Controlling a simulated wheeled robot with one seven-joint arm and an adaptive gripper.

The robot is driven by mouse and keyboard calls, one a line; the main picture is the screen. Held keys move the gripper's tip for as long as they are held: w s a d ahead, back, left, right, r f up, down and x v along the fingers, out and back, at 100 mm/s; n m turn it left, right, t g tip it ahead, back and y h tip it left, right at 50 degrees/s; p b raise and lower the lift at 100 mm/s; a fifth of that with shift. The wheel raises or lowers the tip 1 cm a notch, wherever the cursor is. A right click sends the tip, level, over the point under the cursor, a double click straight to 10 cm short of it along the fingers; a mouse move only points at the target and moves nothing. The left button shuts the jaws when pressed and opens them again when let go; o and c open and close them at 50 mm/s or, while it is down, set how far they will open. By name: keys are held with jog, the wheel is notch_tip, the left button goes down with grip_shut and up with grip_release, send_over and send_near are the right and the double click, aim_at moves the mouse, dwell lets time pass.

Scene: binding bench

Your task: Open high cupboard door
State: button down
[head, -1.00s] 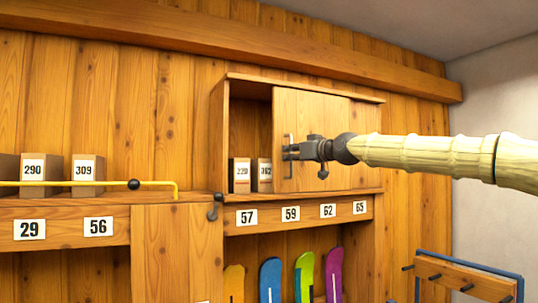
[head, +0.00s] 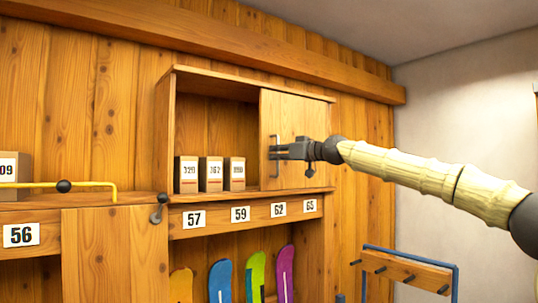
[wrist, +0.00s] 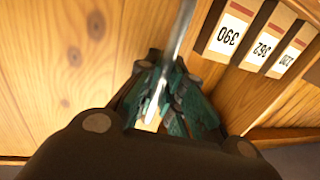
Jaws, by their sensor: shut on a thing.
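The high cupboard (head: 168,130) is a wooden wall box with a sliding door (head: 306,120). The door covers the right part, and the left part stands open. My gripper (head: 279,152) is shut on the upright metal handle (head: 277,136) near the door's left edge. In the wrist view, the handle (wrist: 182,28) runs as a pale bar between the dark green fingers of my gripper (wrist: 165,92), in front of the door's wood (wrist: 75,50).
Several numbered boxes (head: 211,174) stand inside the open part, left of the door's edge. Below are number plates (head: 240,214) and coloured boards (head: 256,275). A yellow rail (head: 90,184) is at left, and a peg rack (head: 405,272) stands low at right.

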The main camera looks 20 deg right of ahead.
jog(key=c, duration=1.5)
grip_release()
jog(key=shift+s+d, duration=0.1)
jog(key=shift+s, duration=0.05)
jog(key=shift+v, duration=5.9)
